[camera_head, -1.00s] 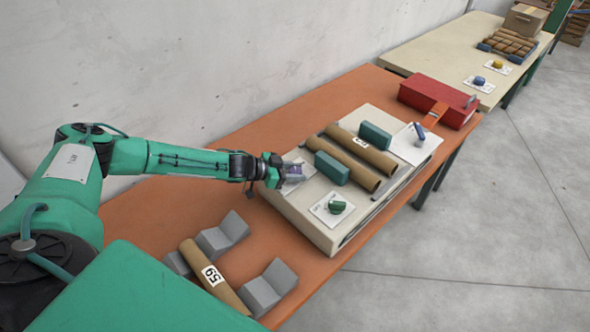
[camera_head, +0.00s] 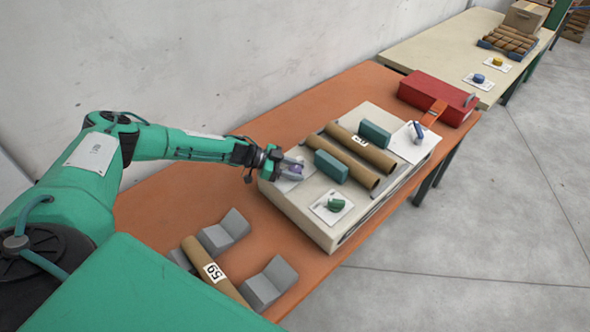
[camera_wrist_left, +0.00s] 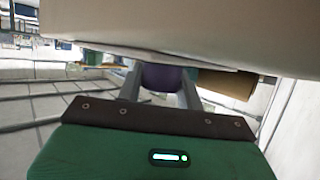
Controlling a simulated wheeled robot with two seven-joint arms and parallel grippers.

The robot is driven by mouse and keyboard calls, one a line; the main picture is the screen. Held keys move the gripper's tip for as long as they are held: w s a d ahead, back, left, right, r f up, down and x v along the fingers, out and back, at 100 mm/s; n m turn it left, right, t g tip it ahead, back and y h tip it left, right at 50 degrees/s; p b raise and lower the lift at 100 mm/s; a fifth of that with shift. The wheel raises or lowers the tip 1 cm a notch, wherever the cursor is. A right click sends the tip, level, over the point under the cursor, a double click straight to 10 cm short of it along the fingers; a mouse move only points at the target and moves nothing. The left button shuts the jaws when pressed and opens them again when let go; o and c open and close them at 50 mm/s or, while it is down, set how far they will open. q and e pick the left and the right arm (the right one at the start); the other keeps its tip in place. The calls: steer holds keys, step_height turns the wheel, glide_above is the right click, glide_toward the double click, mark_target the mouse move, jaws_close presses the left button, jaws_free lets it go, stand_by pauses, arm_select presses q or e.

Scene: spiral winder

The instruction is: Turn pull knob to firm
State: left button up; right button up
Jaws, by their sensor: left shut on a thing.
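A purple knob (camera_head: 297,168) sits on a white plate (camera_head: 287,185) at the left end of the beige winder (camera_head: 318,229). My left gripper (camera_head: 292,170) is shut on it. In the left wrist view the purple knob (camera_wrist_left: 162,77) lies between the two grey fingers (camera_wrist_left: 161,88). The labels on its plate and the knob's pointer are too small or hidden to read. A green knob (camera_head: 336,205) on another white plate and a blue knob (camera_head: 416,131) at the far end also stand on the winder. My right gripper is not in view.
Two brown tubes (camera_head: 347,163) and teal blocks (camera_head: 331,167) lie on the winder. A red box (camera_head: 437,98) stands behind. Bare orange table (camera_head: 165,205) lies left of the winder.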

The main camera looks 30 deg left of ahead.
arm_select(q)
steer(key=shift+w+r, duration=0.1)
steer(key=shift+r, duration=0.05)
steer(key=o, duration=1)
steer(key=shift+s+a, duration=0.25)
steer(key=shift+a, duration=0.25)
steer(key=b+v, duration=0.2)
steer(key=v, duration=1)
steer(key=shift+a+r+b, duration=0.2)
steer(key=shift+a+b, duration=0.1)
steer(key=shift+b, duration=0.05)
steer(key=shift+s, duration=0.15)
